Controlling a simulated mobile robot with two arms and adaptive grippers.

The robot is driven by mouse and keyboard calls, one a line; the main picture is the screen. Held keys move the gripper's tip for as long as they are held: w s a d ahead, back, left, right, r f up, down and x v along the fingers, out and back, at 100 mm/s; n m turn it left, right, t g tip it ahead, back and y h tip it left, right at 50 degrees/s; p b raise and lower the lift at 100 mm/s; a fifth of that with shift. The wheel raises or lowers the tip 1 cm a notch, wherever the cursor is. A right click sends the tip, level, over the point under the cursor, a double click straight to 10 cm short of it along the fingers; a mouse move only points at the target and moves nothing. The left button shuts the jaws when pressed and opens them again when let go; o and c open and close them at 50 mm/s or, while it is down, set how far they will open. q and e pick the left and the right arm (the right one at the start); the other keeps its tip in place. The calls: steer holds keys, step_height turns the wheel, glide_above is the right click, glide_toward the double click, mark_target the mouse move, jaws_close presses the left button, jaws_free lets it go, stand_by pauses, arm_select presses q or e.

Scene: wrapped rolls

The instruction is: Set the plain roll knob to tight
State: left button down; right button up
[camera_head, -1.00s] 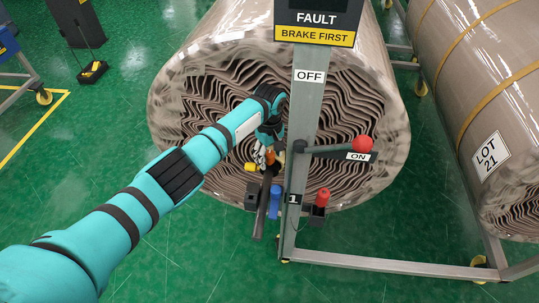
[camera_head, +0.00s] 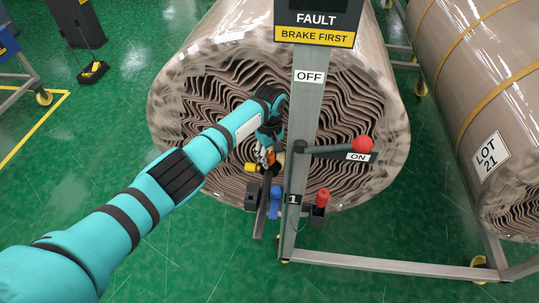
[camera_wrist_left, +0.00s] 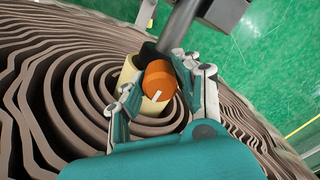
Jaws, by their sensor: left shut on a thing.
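The roll without a lot label (camera_head: 360,110) stands end-on in front of me, its wavy brown layers showing. At its core, my left gripper (camera_wrist_left: 162,84) is shut on an orange knob (camera_wrist_left: 158,80) with a white mark. A finger lies on each side of the knob. A cream ring (camera_wrist_left: 126,76) surrounds the core behind it. In the head view my left gripper (camera_head: 267,156) is small and partly confused with nearby parts. The knob's scale and any tight marking cannot be read. My right gripper is not in view.
A grey post (camera_head: 306,110) stands right beside my left gripper, with a red-balled lever (camera_head: 362,144) at the ON label. A blue handle (camera_head: 275,196) and a red handle (camera_head: 322,197) are below. A strapped roll labelled LOT 21 (camera_head: 490,155) lies at right.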

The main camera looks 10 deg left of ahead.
arm_select(q)
steer(key=shift+r, duration=0.1)
steer(key=m, duration=0.3)
steer(key=shift+p, duration=0.4)
steer(key=m, duration=0.3)
steer(key=shift+m, duration=0.4)
steer(key=m+p, duration=0.1)
steer(key=m, duration=0.2)
steer(key=shift+m, duration=0.3)
steer(key=m, duration=0.3)
steer(key=shift+w+m, duration=0.1)
steer(key=shift+m, duration=0.2)
steer(key=m, duration=0.3)
steer(key=shift+m, duration=0.4)
steer(key=m, duration=0.3)
steer(key=shift+m, duration=0.3)
steer(key=m, duration=0.6)
steer(key=shift+m, duration=0.4)
